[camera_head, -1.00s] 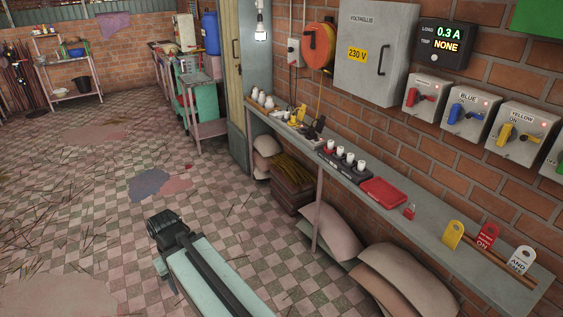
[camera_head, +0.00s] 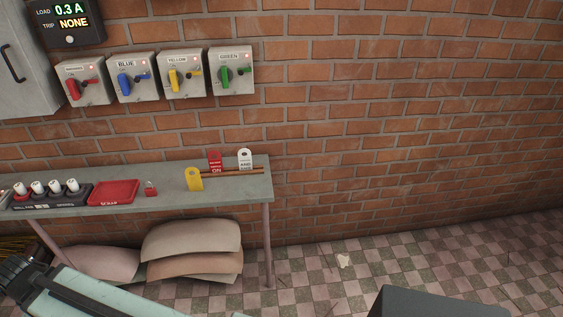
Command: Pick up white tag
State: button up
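The white tag (camera_head: 245,161) stands upright near the right end of the grey bench, with dark lettering and a hole at its top. It is just right of a red tag (camera_head: 215,162), and a yellow tag (camera_head: 194,179) stands in front and to the left. A thin brown rail (camera_head: 232,172) runs along by the tags. My gripper does not show clearly; only part of my arm is at the lower left, well away from the tag.
The bench (camera_head: 160,183) also holds a red padlock (camera_head: 151,188), a red scrap tray (camera_head: 113,194) and a dark block of white-topped pieces (camera_head: 52,195). Sacks (camera_head: 190,249) lie beneath it. Four-colour switch boxes (camera_head: 185,75) hang above.

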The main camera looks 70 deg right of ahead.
aim_at(245, 162)
jog(key=z, duration=0.5)
jog(key=i, duration=0.1)
jog(key=u, duration=1.7)
jog(key=k, duration=2)
jog(key=z, duration=0.85)
